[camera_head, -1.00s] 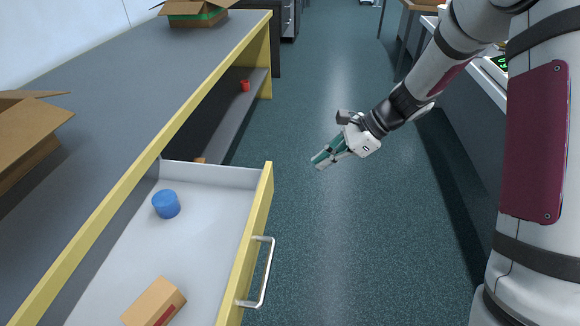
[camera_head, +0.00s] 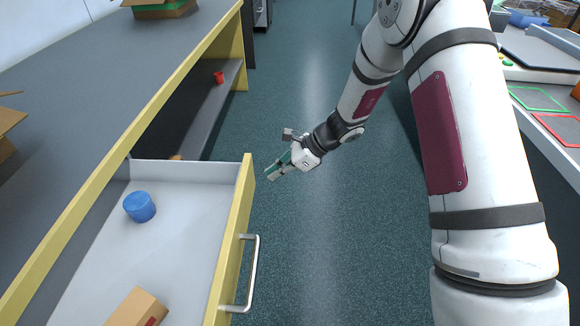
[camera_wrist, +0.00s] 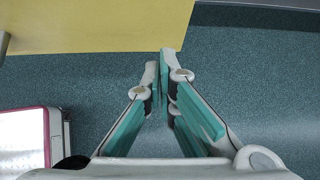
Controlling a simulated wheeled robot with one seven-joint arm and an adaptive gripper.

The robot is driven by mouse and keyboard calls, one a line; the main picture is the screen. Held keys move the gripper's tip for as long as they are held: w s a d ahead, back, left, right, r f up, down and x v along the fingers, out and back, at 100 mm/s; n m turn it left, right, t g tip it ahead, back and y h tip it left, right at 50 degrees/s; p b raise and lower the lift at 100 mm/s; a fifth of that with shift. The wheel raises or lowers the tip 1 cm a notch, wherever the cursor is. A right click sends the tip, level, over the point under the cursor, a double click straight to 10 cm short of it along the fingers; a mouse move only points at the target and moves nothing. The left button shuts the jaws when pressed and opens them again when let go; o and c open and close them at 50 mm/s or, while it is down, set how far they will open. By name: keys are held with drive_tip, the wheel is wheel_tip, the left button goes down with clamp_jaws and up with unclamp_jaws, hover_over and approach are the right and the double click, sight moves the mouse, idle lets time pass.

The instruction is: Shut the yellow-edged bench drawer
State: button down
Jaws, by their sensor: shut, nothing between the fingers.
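The yellow-edged drawer (camera_head: 243,190) stands pulled out from the bench in the head view. Its yellow front carries a silver bar handle (camera_head: 254,272). My gripper (camera_head: 271,174) is shut and empty, just right of the drawer front's far end, seemingly with a small gap. In the wrist view, the shut teal fingers (camera_wrist: 165,58) point toward a yellow panel (camera_wrist: 95,25), likely the drawer front; contact cannot be told.
The grey bench top (camera_head: 110,80) runs along the left, with open cartons on it. A red cup (camera_head: 219,77) stands on the shelf below. The floor (camera_head: 330,240) right of the drawer is clear. Another worktop (camera_head: 545,60) stands at the far right.

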sight(253, 180)
drive_tip(key=shift+w+a+r, duration=0.1)
drive_tip(key=shift+a, duration=0.65)
drive_tip(key=shift+w+a+r, duration=0.1)
drive_tip(key=shift+a, duration=0.6)
drive_tip(key=shift+a, duration=0.15)
